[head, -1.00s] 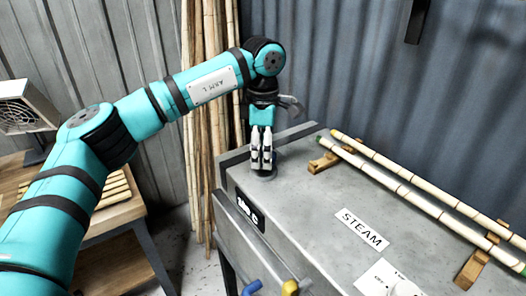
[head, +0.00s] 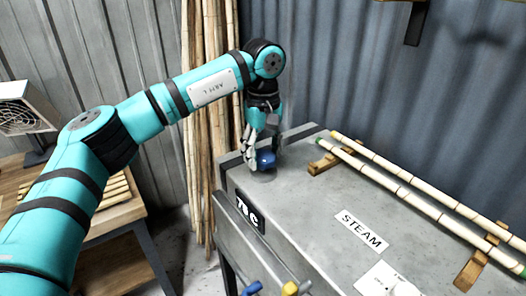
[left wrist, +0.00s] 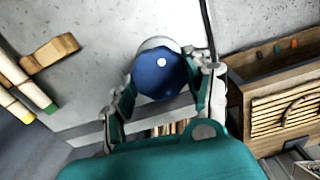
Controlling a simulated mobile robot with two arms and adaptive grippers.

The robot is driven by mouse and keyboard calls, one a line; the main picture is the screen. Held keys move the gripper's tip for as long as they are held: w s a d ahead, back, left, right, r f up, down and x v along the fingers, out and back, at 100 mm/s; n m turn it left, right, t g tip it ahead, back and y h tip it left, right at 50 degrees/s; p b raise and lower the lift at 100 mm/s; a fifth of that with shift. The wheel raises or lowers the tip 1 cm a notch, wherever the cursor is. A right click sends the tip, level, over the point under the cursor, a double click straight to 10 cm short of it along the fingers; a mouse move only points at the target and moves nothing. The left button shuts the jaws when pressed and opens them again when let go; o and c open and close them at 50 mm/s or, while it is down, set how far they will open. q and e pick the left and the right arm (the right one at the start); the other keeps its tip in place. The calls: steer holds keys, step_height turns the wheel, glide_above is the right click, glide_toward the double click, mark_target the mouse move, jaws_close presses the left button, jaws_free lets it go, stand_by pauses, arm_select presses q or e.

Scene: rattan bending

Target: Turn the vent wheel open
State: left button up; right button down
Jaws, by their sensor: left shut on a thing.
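The vent wheel is a blue round knob (head: 266,159) on a pale round base, at the far left corner of the steam box top (head: 300,190). In the left wrist view the blue wheel (left wrist: 160,74) with a white centre dot sits between my fingers. My left gripper (head: 261,157) points down and is shut on the wheel, one finger on each side. It also shows in the left wrist view (left wrist: 165,90). My right gripper is not in view.
Bamboo poles (head: 420,190) lie on wooden rests on the right of the box. A STEAM label (head: 361,231) and a display reading near 78 C (head: 248,211) are on the box. Tall poles (head: 205,120) stand behind. A fan (head: 25,112) is at the left.

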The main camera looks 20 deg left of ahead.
mark_target(263, 156)
arm_select(q)
steer(key=m, duration=0.5)
steer(key=shift+m, duration=0.3)
steer(key=m, duration=0.4)
steer(key=shift+m+p, duration=0.3)
steer(key=shift+m, duration=0.1)
steer(key=o, duration=1.2)
steer(key=shift+c, duration=0.2)
step_height(263, 156, up, 12)
